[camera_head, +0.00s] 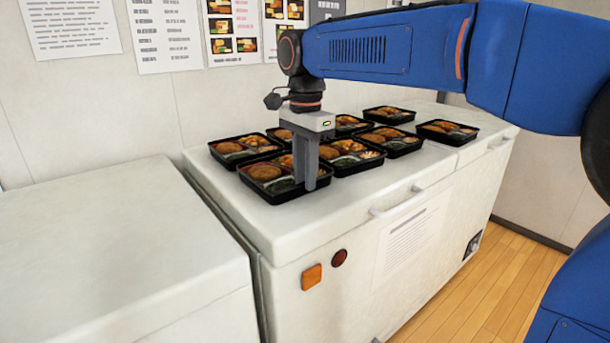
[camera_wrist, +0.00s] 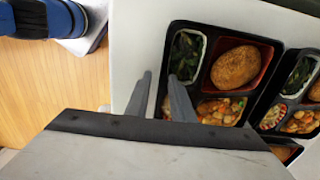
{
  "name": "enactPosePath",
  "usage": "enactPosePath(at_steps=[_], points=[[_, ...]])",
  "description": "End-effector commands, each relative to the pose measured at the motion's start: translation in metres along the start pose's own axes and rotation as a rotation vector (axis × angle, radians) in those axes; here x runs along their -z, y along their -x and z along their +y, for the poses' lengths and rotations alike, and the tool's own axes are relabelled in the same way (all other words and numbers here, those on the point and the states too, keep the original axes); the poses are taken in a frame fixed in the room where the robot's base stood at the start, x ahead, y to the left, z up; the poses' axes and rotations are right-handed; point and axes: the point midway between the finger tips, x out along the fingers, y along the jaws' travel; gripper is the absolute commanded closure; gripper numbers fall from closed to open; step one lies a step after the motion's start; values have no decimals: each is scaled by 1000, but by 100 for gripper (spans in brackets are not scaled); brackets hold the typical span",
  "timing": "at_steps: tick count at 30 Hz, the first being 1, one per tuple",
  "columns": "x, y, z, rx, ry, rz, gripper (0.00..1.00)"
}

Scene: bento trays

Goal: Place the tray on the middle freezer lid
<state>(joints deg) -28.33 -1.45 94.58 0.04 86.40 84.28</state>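A black bento tray (camera_head: 284,198) with brown, orange and green food lies at the front of the group of trays on the white freezer lid (camera_head: 233,197) in the centre. My gripper (camera_head: 304,184) points down at this tray's near side. In the wrist view my gripper (camera_wrist: 163,92) has its two fingers apart. One finger is outside the tray's edge and the other is over the tray (camera_wrist: 169,52), so they straddle the rim. I cannot tell whether they touch it. The steel hand body hides the tray's lower part there.
Several similar trays stand close behind and beside it, including one at the left (camera_head: 245,159) and one at the far right (camera_head: 447,142). An empty white lid (camera_head: 100,235) is at the left across a gap. A handle (camera_head: 398,203) is on the front. Posters hang behind.

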Motion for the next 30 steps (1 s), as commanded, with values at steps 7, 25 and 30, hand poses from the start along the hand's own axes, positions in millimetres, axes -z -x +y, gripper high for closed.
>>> enactPosePath(at_steps=[7,25,30], points=[[0,36,-1,4,0,0,78],[0,118,0,1,0,0,78],[0,119,0,0,0,0,78]])
